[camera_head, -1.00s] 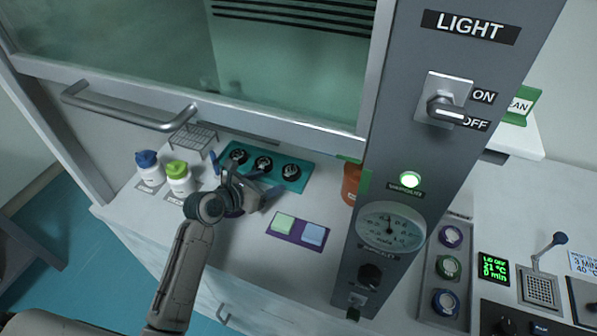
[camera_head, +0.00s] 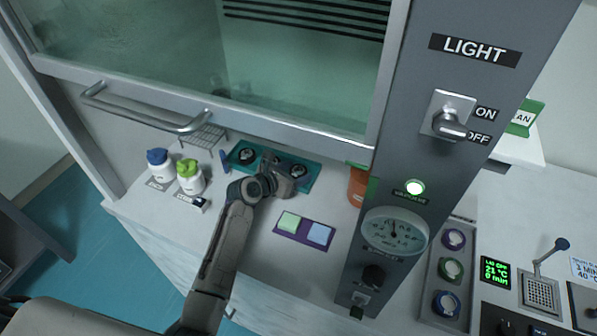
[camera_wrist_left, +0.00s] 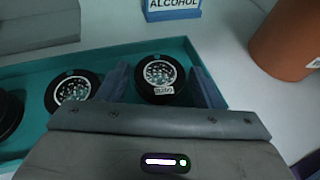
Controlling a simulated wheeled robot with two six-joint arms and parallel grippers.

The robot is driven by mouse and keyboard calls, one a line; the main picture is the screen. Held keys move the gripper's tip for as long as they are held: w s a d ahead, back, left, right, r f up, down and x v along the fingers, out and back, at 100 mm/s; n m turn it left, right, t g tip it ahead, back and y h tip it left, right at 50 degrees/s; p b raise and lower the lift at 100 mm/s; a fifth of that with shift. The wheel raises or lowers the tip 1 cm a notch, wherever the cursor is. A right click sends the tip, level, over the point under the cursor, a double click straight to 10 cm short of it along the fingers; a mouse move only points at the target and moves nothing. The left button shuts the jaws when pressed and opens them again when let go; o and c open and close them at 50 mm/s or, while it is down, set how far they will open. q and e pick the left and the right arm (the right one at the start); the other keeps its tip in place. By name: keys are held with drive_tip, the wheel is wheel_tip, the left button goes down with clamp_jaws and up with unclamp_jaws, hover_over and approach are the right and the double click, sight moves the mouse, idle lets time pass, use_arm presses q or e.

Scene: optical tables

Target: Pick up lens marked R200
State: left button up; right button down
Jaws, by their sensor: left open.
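A teal tray (camera_head: 312,178) holds three round black lenses in a row. In the left wrist view, the right-hand lens (camera_wrist_left: 160,78) lies between my two fingers and carries a small pale label, too blurred to read surely. The middle lens (camera_wrist_left: 72,91) lies left of my fingers, and the third is cut off at the left edge (camera_wrist_left: 8,112). The left-hand lens also shows in the head view (camera_head: 246,155). My left gripper (camera_head: 288,174) is open over the tray's right part, its fingers on either side of the right-hand lens. My right gripper is out of view.
A blue-capped bottle (camera_head: 160,165) and a green-capped bottle (camera_head: 190,177) stand left of my arm. A purple holder (camera_head: 304,236) with two pads lies in front. An orange container (camera_head: 357,186) and the grey control column (camera_head: 400,170) stand to the right.

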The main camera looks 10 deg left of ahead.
use_arm(q)
drive_tip(key=c, duration=0.8)
drive_tip(key=shift+o, duration=0.2)
drive_tip(key=shift+r, duration=0.15)
